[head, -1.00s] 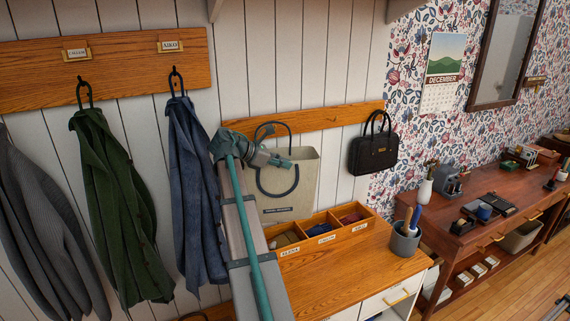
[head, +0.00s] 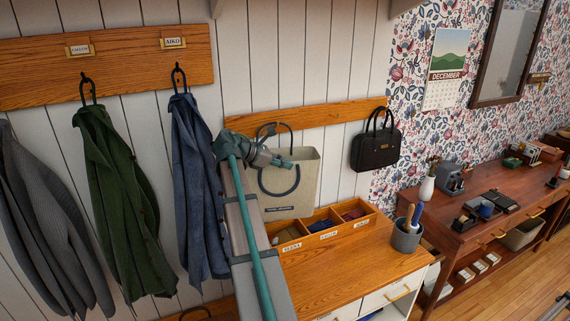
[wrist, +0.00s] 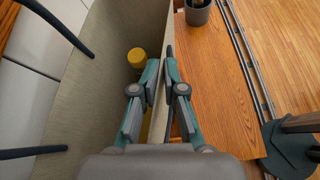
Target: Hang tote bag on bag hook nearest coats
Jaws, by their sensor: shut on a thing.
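The beige tote bag (head: 304,190) with dark handles is upright against the panelled wall, below the lower wooden rail (head: 330,117). My gripper (head: 288,164) is shut on its upper side edge. In the wrist view my gripper (wrist: 160,75) has the bag's edge and a dark handle between its fingers, and the bag's open inside shows to the left. One handle loop (head: 284,127) stands up in front of the rail's coat-side end. The hook there is largely hidden by my wrist, so I cannot tell whether the loop is around it.
A black handbag (head: 375,148) hangs from the rail's right end. A blue coat (head: 196,190) hangs close left of my arm. Below are a divided wooden tray (head: 340,232) and a grey pen cup (head: 405,238) on a cabinet.

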